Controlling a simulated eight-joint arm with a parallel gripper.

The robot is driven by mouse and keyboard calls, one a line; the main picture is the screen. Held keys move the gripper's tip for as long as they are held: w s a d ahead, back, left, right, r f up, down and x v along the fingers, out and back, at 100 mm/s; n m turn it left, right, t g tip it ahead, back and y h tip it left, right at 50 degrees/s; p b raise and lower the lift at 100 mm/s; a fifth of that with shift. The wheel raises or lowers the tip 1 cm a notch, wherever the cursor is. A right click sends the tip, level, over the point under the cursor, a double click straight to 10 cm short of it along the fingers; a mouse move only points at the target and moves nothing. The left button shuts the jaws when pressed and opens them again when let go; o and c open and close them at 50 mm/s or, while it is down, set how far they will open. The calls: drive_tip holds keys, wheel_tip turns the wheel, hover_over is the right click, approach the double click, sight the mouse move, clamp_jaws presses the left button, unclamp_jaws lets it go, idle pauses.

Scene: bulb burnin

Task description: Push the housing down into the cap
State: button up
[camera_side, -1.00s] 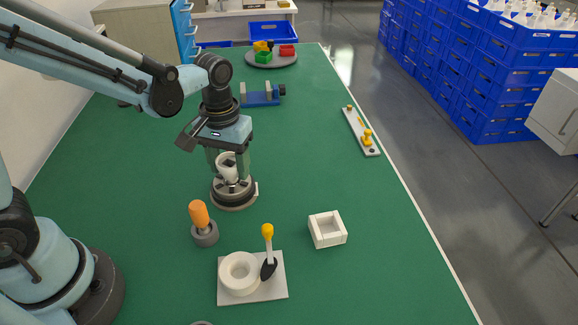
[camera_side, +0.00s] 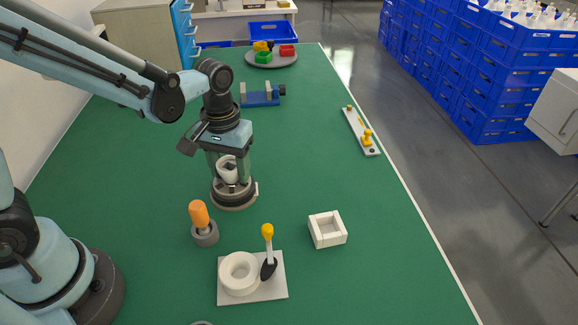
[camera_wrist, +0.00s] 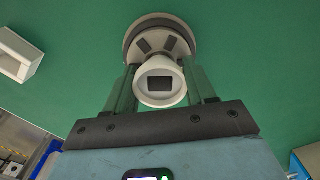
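The white housing (camera_side: 227,170) is upright between the fingers of my gripper (camera_side: 231,177), which appears shut on it. In the wrist view its round end with a dark square opening (camera_wrist: 160,84) faces the camera, and my fingers (camera_wrist: 160,75) flank it closely. Below it is a round dark holder (camera_side: 234,198) with a pale, dark-slotted part inside, apparently the cap (camera_wrist: 161,41). The housing's lower end is over or in this part. How deep it sits is hidden by the housing and fingers.
An orange-handled tool (camera_side: 200,215) in a grey ring stands close at front left. A white plate (camera_side: 252,291) carries a white ring and a yellow-tipped tool. A white open box (camera_side: 327,229) lies at right. A blue vise-like fixture (camera_side: 262,97) stands behind.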

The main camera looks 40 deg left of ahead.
drive_tip(key=o, duration=0.5)
wheel_tip(320, 180, up, 12)
drive_tip(key=shift+r, duration=0.1)
idle(0.5)
drive_tip(key=shift+s+a+f+m+t, duration=0.45)
drive_tip(key=shift+s+a+m+t, duration=0.3)
drive_tip(key=shift+t, duration=0.45)
drive_tip(key=shift+s+a+f+m+t, duration=0.4)
drive_tip(key=shift+s+f+m+t, duration=0.15)
drive_tip(key=shift+s+t, duration=0.5)
drive_tip(key=shift+s+a+f+m+t, duration=0.4)
drive_tip(key=shift+s+a+m+t, duration=0.25)
drive_tip(key=shift+t, duration=0.7)
